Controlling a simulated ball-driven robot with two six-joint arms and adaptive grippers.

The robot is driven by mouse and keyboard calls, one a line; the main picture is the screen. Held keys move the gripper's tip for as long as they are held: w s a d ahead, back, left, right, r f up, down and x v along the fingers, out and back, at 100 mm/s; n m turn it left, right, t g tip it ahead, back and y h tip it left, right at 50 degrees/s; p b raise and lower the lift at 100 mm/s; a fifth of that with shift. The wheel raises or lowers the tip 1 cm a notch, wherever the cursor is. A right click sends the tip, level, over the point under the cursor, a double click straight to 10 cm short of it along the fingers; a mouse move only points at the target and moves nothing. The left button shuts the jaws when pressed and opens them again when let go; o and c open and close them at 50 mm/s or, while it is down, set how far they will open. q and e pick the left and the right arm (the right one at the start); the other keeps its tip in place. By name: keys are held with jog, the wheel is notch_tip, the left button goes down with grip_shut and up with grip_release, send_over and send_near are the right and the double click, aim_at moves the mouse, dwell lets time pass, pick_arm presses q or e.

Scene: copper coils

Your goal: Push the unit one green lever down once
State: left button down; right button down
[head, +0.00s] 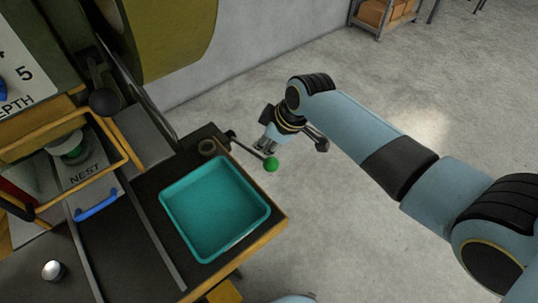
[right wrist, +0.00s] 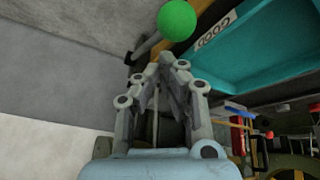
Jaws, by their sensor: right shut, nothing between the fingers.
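The green lever is a thin dark rod ending in a green ball (head: 271,165). It sticks out from the far right corner of the bench, beyond the teal tray. My right gripper (head: 265,146) is just above and behind the ball in the head view, fingers pointing down. In the right wrist view the ball (right wrist: 177,20) lies ahead of the closed fingertips (right wrist: 168,62), with a visible gap. The right gripper is shut and empty. The left gripper is not in view.
A teal tray (head: 264,212) sits on the dark bench beside the lever; a "GOOD" label (right wrist: 215,30) is on it or near it. A nest plate with a blue handle (head: 96,208), a yellow frame and a silver button (head: 53,270) are left. Open floor lies right.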

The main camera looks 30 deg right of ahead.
jog(key=r+p, duration=0.1)
jog(key=w+r+p, duration=0.1)
jog(key=r, duration=0.1)
jog(key=r+p, duration=0.1)
jog(key=p, duration=0.1)
jog(key=shift+w+a+r, duration=0.15)
jog(key=shift+w+r, duration=0.2)
jog(key=shift+w, duration=0.05)
dwell(0.6)
